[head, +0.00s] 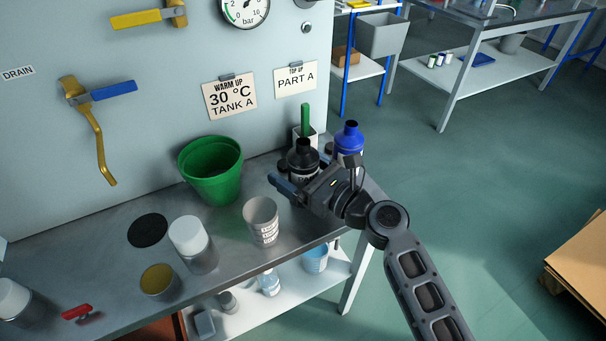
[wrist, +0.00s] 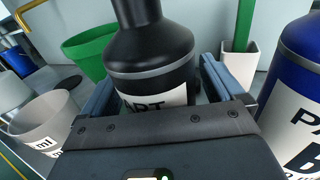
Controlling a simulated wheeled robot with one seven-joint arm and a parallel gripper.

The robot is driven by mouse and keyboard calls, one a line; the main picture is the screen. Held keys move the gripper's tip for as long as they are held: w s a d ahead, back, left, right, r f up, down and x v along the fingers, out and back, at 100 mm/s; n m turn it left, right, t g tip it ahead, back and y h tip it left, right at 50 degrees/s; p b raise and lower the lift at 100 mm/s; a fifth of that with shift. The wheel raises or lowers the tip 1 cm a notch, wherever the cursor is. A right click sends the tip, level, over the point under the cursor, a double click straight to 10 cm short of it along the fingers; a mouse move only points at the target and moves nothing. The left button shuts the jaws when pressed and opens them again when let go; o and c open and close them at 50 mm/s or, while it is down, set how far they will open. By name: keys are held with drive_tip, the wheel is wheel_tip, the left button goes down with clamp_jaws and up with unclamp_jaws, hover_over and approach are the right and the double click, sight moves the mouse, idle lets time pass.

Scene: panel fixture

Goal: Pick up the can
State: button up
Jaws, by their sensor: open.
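A black bottle-shaped can (head: 302,158) with a narrow neck stands upright near the right end of the grey bench (head: 110,295). In the wrist view the black can (wrist: 152,55) shows a white label with part of the word "PART". My gripper (head: 297,180) is open at the can, with one finger on each side of it in the wrist view (wrist: 158,82). I cannot tell whether the fingers touch it. A similar blue can (head: 348,138) stands just right of it, and its label (wrist: 303,135) shows "PA" and part of a large letter.
A white holder (wrist: 238,62) with a green upright handle stands behind the black can. A green bucket (head: 211,172) and a grey measuring cup (head: 261,222) stand to the left. A white-lidded jar (head: 192,245) and a yellow-topped tin (head: 159,282) are farther left. The panel rises behind.

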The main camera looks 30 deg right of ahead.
drive_tip(key=c, duration=1.4)
